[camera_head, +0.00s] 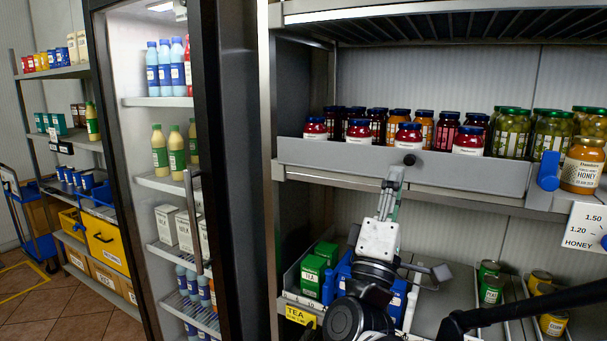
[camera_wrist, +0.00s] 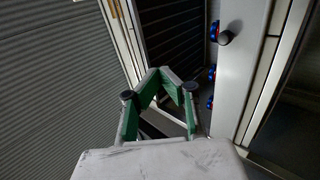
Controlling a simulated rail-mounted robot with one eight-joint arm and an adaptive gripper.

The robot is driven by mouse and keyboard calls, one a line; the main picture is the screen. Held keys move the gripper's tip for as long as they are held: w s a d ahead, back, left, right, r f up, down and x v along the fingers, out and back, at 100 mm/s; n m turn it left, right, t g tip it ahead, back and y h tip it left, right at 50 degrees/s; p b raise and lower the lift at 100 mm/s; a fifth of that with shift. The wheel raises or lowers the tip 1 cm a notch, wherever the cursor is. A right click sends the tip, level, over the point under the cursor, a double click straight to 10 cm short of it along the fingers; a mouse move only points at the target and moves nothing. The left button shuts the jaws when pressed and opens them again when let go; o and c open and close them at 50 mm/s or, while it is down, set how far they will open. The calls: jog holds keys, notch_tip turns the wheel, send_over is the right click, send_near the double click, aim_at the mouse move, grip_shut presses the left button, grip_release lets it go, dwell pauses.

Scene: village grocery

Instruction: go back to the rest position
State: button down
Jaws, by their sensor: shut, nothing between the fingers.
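My gripper (camera_head: 392,178) is raised in front of the middle shelf, just below a dark knob (camera_head: 408,160) on the shelf's grey front panel (camera_head: 330,155). In the wrist view my gripper (camera_wrist: 157,74) shows its green-lined fingers brought together at the tips, with nothing held between them. The same knob (camera_wrist: 225,38) is to the right of the fingers in that view, apart from them. My arm covers part of the lower shelf in the head view.
A honey jar (camera_head: 582,167) stands at the right above a price card (camera_head: 584,228). Green tea boxes (camera_head: 312,275) and cans (camera_head: 491,290) sit below. A fridge (camera_head: 222,120) stands left.

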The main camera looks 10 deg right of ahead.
jog(key=w+a+f+n+g+y, duration=0.1)
jog(key=w+a+f+g+y, duration=0.1)
jog(key=a+f+y, duration=0.55)
jog(key=w+a+f+g+y, duration=0.15)
jog(key=f+y, duration=0.25)
jog(key=y, duration=0.7)
jog(key=s+d+f+m+g+h, duration=0.1)
jog(key=s+d+f+m+g, duration=0.2)
jog(key=s+f+m+g, duration=0.7)
jog(key=s+f+m, duration=0.1)
jog(key=s+f, duration=0.4)
jog(key=shift+f+h, duration=0.15)
jog(key=shift+h, duration=0.2)
jog(key=c, duration=2.5)
grip_release()
jog(key=shift+d, duration=0.1)
